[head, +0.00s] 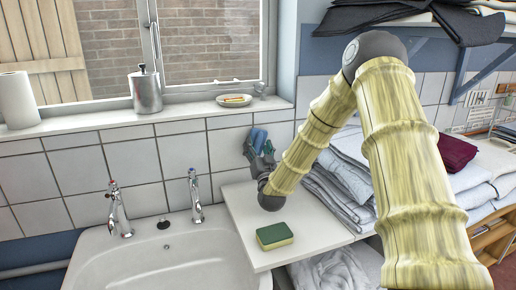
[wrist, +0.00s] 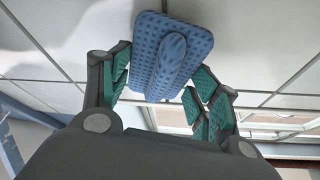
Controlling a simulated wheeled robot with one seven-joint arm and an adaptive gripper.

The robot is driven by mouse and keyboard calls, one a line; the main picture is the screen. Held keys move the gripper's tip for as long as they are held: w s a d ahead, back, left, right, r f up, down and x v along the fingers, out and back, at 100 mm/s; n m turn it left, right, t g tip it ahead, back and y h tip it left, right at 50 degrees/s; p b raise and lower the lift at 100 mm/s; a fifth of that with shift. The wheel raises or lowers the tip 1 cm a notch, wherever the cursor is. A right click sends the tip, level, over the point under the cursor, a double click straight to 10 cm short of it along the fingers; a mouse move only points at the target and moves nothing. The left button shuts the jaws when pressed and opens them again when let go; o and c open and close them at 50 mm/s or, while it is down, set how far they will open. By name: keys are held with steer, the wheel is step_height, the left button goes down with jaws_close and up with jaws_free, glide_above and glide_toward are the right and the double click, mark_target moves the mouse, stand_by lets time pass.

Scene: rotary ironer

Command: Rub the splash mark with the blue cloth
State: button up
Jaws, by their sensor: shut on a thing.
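My gripper (head: 259,147) is raised in front of the white wall tiles, just right of the sink and below the window sill. The blue cloth (head: 260,136) shows at its tips. In the wrist view the cloth (wrist: 145,55) is a dimpled blue pad with a raised ridge, between the green-padded fingers of my gripper (wrist: 163,85). My gripper is shut on it. The cloth faces the tiles (wrist: 255,50); I cannot tell whether it touches them. I can make out no splash mark in either view; the tiles behind the cloth are hidden.
A green and yellow sponge (head: 275,236) lies on the white counter (head: 245,215) below my arm. The sink (head: 165,250) with two taps is at the left. Folded linen (head: 345,165) is stacked at the right. A dish (head: 234,100) and a metal canister (head: 145,91) stand on the sill.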

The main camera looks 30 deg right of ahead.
steer(key=shift+w+d+b, duration=0.2)
steer(key=shift+w+b, duration=0.1)
steer(key=shift+w, duration=0.6)
stand_by(0.3)
steer(key=shift+d, duration=0.1)
steer(key=d, duration=0.2)
steer(key=s+d, duration=0.1)
steer(key=shift+d, duration=0.4)
steer(key=shift+a, duration=0.1)
steer(key=shift+w+a+r+b, duration=0.1)
steer(key=shift+w+a+b, duration=0.15)
steer(key=shift+a, duration=0.4)
steer(key=shift+w+a+r+b, duration=0.1)
steer(key=shift+w+a+b, duration=0.15)
steer(key=shift+a, duration=0.35)
steer(key=shift+w+a+b, duration=0.15)
steer(key=shift+a+b, duration=0.1)
steer(key=shift+a, duration=0.4)
steer(key=shift+s+a, duration=0.1)
